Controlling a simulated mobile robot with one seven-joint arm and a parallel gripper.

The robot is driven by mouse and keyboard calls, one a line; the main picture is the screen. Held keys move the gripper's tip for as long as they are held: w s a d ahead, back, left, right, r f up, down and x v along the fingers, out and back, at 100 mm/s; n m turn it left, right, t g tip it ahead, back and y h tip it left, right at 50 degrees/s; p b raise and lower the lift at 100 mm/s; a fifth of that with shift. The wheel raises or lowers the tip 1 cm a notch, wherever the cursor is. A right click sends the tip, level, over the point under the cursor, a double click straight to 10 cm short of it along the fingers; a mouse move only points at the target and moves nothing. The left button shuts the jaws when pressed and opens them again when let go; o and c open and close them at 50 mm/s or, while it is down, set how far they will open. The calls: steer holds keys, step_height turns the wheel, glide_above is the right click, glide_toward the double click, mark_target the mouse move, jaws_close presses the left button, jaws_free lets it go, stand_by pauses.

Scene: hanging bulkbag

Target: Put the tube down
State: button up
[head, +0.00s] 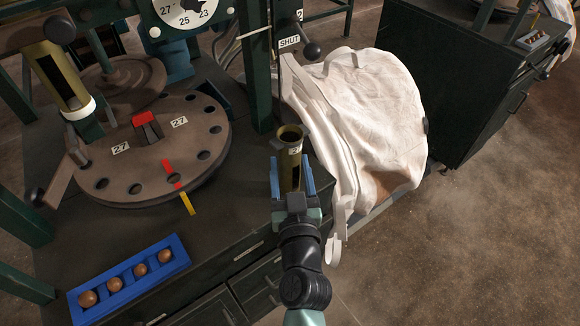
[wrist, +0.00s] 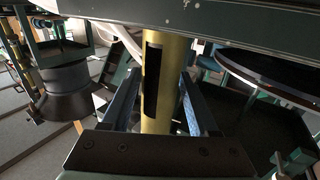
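The tube (head: 290,142) is brass-coloured, upright and open at the top, with a small label and a dark slot in its side. My gripper (head: 293,178) has its two blue fingers on either side of it, closed against it as far as I can tell. In the wrist view the tube (wrist: 160,122) stands between the fingers of my gripper (wrist: 160,92), its dark slot facing the camera. Its lower end is hidden by my gripper in the head view, so I cannot tell whether it touches the bench.
A round plate (head: 195,130) with holes and "27" labels lies on the bench at left. A blue tray (head: 127,292) with several brown balls sits at the front left. A white bag (head: 370,110) hangs right of the tube, beside a green post (head: 258,70). Floor at right is clear.

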steer(key=shift+o, duration=0.8)
steer(key=shift+r, duration=0.15)
steer(key=s+d+b, duration=0.1)
steer(key=s+b, duration=0.1)
steer(key=s, duration=1)
steer(key=shift+d, duration=0.15)
